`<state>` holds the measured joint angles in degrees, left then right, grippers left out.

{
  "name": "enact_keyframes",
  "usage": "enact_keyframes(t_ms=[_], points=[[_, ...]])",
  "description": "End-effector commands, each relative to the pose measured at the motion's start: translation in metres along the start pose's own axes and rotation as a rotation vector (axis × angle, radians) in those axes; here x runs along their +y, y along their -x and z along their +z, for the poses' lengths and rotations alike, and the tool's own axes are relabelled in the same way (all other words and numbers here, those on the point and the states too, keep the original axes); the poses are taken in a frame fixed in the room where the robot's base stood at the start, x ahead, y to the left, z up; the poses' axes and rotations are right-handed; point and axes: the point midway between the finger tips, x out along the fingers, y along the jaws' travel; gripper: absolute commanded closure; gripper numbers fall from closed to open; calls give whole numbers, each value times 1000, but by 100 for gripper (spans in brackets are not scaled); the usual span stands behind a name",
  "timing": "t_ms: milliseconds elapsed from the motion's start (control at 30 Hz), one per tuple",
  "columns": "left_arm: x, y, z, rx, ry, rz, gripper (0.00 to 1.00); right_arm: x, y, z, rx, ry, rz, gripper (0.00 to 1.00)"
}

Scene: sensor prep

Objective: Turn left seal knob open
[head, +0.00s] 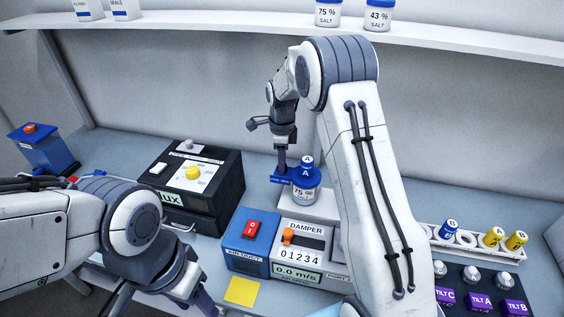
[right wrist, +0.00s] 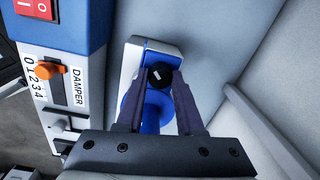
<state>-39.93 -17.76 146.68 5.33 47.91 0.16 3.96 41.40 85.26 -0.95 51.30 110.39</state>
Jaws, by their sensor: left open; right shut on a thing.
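A black knob (right wrist: 160,76) with a short white mark sits on a blue and white mount (right wrist: 133,60) in the right wrist view. My right gripper (right wrist: 160,80) is shut on this knob, with one finger at each side. My left gripper (head: 204,303) is open at the lower left, apart from the knob.
The blue duct box with a red switch (head: 252,229) and the damper panel (head: 300,240) stand in front of the jar. A black LUX box (head: 198,180) is to the left. A vial rack (head: 465,238) and tilt modules (head: 480,285) are at the right.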

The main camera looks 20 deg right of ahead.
Motion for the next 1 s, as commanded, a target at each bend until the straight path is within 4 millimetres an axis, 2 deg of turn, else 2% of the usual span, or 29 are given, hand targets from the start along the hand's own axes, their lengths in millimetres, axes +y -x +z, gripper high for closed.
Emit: enact_keyframes(t_ms=[233, 267, 300, 333, 633, 733, 867, 1000], points=[[0, 0, 0, 0, 0, 0, 50, -2, 2, -1, 0, 0, -6, 100], [0, 0, 0, 0, 0, 0, 50, -2, 2, -1, 0, 0, -6, 56], [0, 0, 0, 0, 0, 0, 50, -2, 2, -1, 0, 0, -6, 41], [0, 0, 0, 0, 0, 0, 50, -2, 2, -1, 0, 0, -6, 34], [0, 0, 0, 0, 0, 0, 50, -1, 1, 0, 0, 1, -2, 34], [0, -3, 0, 0, 0, 0, 50, -1, 6, 0, -1, 1, -5, 34], [-1, -10, 0, 0, 0, 0, 50, -2, 25, 0, -2, 1, -7, 34], [-1, -17, 1, 0, -1, 0, 50, -2, 54, 0, -2, 0, -8, 34]])
